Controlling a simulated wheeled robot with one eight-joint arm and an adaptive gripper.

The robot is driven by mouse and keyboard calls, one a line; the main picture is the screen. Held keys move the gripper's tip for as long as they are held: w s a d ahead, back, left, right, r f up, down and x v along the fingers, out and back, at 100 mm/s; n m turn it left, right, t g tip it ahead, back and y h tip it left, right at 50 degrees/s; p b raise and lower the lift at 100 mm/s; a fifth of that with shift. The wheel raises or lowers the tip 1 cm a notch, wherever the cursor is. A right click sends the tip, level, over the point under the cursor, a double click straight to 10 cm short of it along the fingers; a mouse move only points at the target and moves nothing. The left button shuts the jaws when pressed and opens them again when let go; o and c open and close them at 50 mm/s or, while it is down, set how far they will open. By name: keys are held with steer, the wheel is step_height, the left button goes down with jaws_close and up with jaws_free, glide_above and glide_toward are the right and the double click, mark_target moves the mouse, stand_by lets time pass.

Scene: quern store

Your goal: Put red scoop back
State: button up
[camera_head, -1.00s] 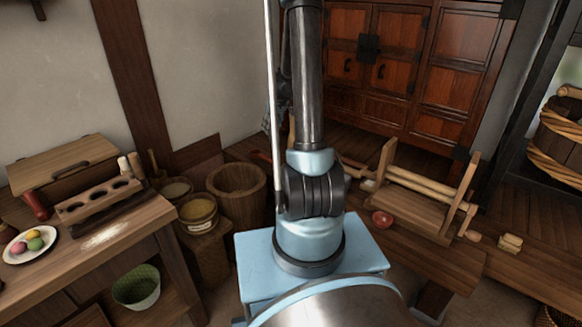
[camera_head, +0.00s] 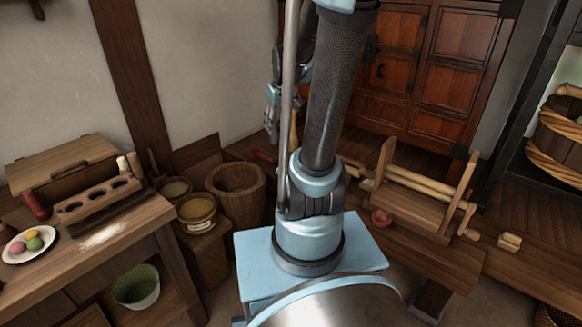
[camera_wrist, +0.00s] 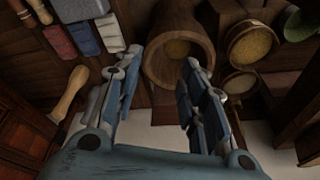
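I cannot make out the red object in the wrist view.
A wooden mortar (camera_head: 236,190) and a tub of grain (camera_head: 197,210) stand left of my arm.

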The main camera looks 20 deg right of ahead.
steer(key=s+f+m, duration=0.1)
steer(key=s+f, duration=0.1)
steer(key=s, duration=0.8)
steer(key=s+f+m+h, duration=0.1)
steer(key=s+f, duration=0.2)
steer(key=s, duration=0.6)
steer(key=shift+s+m, duration=0.3)
steer(key=shift+s, duration=0.1)
steer(key=shift+d, duration=0.1)
